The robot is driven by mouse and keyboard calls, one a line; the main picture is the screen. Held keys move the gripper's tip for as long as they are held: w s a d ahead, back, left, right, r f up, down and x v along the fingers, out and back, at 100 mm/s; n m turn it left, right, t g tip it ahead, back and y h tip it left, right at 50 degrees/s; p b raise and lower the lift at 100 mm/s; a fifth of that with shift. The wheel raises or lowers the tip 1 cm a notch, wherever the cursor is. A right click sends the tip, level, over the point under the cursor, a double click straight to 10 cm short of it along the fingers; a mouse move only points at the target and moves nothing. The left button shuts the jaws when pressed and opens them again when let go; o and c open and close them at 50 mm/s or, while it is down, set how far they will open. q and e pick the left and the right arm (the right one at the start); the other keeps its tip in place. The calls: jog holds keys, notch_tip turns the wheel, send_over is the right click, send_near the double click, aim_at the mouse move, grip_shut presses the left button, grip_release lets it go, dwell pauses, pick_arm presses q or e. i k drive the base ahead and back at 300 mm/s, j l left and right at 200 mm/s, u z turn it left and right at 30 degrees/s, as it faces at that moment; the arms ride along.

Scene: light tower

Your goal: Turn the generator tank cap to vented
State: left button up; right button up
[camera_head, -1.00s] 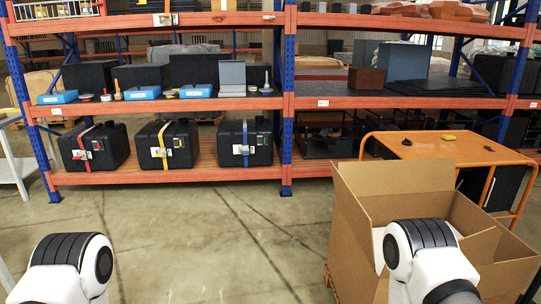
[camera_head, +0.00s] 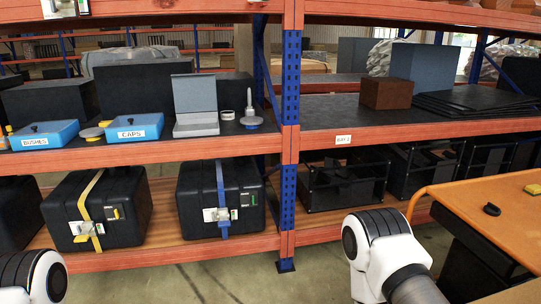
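I cannot make out a generator or its tank cap in this view. A blue box labelled "CAPS" (camera_head: 135,128) sits on the middle shelf at the left, beside another blue box with a label that seems to read "BUSHES" (camera_head: 42,137). Only rounded white and black parts of my two arms show, at the lower left and lower right. Both grippers are out of view.
Black cases with a yellow strap (camera_head: 133,205) and a blue strap (camera_head: 250,205) stand on the lower shelf (camera_head: 165,228). A blue post (camera_head: 290,90) divides the rack. An orange table (camera_head: 480,215) stands at the right. Some floor (camera_head: 235,280) is clear in front.

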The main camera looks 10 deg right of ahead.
aim_at(491, 210)
jog(key=i+z, duration=0.2)
jog(key=i, duration=0.35)
jog(key=i+j+z, duration=0.15)
jog(key=i, duration=0.4)
jog(key=i+j+z, duration=0.2)
jog(key=i, duration=0.3)
jog(key=i+j+z, duration=0.15)
jog(key=i, duration=0.4)
